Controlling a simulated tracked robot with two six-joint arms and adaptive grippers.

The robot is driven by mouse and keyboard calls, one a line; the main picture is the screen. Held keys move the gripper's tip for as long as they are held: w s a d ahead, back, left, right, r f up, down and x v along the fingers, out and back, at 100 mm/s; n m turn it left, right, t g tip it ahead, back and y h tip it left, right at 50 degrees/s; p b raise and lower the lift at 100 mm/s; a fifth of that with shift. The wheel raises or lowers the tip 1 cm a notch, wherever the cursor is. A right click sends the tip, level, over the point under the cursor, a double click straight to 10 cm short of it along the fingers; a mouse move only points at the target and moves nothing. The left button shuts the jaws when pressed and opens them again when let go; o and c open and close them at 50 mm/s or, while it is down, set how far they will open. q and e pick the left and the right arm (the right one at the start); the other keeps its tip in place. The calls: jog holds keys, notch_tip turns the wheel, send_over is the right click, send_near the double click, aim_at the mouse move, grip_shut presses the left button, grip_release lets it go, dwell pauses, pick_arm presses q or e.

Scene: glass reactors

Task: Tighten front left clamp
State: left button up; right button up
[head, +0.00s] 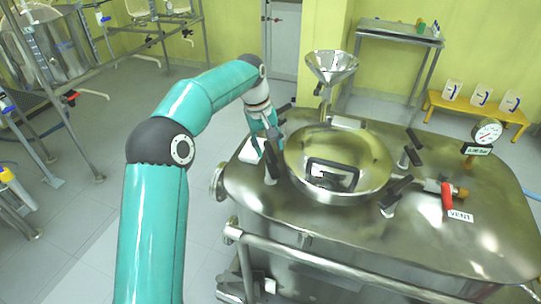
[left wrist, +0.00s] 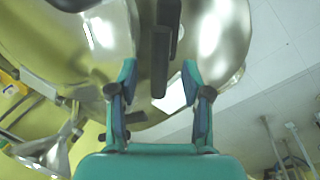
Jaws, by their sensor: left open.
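The front left clamp (head: 270,168) is a black handle on a post at the left edge of the reactor's round lid (head: 372,165). My left gripper (head: 264,137) is over the left side of the reactor top, just behind this clamp. In the left wrist view, my left gripper (left wrist: 159,72) is open, its teal fingers wide apart. A black clamp handle (left wrist: 160,65) shows between the fingers, with space on both sides. I cannot tell how far beyond the fingertips it lies. My right gripper is in neither view.
Other black clamps stand around the lid, at right (head: 411,155) and front right (head: 396,196). A metal funnel (head: 331,68) rises behind the lid. A pressure gauge (head: 487,132) and red valve handle (head: 447,196) are at right. A front rail (head: 300,262) runs along the reactor.

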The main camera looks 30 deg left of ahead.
aim_at(270, 150)
pick_arm(q)
jog(key=shift+w+d+f, duration=0.1)
jog(key=shift+f, duration=0.7)
jog(key=shift+w+d+f, duration=0.1)
jog(key=shift+f, duration=0.7)
grip_shut()
